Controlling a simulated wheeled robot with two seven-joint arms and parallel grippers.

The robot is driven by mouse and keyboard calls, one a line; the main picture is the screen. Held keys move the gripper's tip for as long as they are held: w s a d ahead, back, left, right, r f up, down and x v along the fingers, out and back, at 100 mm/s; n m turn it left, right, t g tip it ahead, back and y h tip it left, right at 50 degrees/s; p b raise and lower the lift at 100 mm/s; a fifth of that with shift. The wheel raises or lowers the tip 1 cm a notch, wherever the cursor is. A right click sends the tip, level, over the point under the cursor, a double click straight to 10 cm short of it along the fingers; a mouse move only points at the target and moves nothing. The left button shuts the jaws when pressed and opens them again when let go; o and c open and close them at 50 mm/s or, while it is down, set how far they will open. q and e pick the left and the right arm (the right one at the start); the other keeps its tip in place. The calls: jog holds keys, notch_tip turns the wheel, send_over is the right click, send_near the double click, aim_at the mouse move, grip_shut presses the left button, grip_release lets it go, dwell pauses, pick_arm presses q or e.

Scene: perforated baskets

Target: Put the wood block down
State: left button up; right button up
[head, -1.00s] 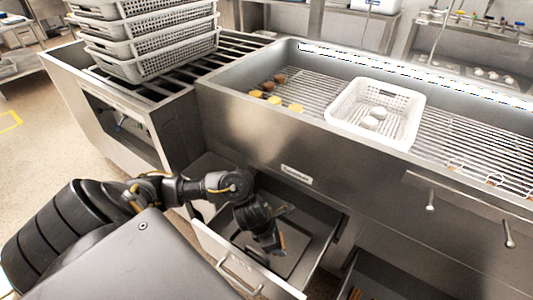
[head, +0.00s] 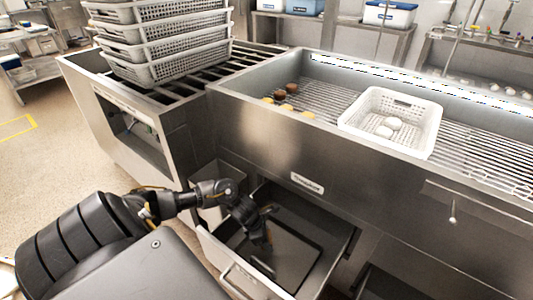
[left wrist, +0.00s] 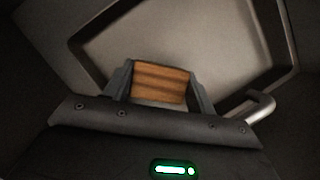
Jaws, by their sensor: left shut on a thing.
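The wood block (left wrist: 160,82) is brown with darker stripes and shows in the left wrist view. My left gripper (left wrist: 158,88) is shut on it, with a grey finger at each side. In the head view my left gripper (head: 262,240) reaches down into the open drawer (head: 325,262) under the steel counter. The block is too small and dark to make out there. In the left wrist view a flat surface with a dark raised rim lies beyond the block. I cannot tell whether the block touches it. My right gripper is not in view.
The drawer's front wall with its handle (head: 240,280) is close to my left arm. A white perforated basket (head: 425,125) holding pale round items stands on the counter's wire rack. Several grey baskets (head: 165,45) are stacked at the upper left. Brown and yellow pieces (head: 280,93) lie on the rack.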

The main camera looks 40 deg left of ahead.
pick_arm(q)
notch_tip(320, 180, down, 2)
jog(key=shift+f, duration=0.1)
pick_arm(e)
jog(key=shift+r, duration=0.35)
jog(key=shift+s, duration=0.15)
pick_arm(q)
jog(key=o, duration=1)
jog(key=shift+d, duration=0.1)
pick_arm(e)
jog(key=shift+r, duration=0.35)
pick_arm(q)
jog(key=p+v, duration=0.2)
jog(key=v, duration=1)
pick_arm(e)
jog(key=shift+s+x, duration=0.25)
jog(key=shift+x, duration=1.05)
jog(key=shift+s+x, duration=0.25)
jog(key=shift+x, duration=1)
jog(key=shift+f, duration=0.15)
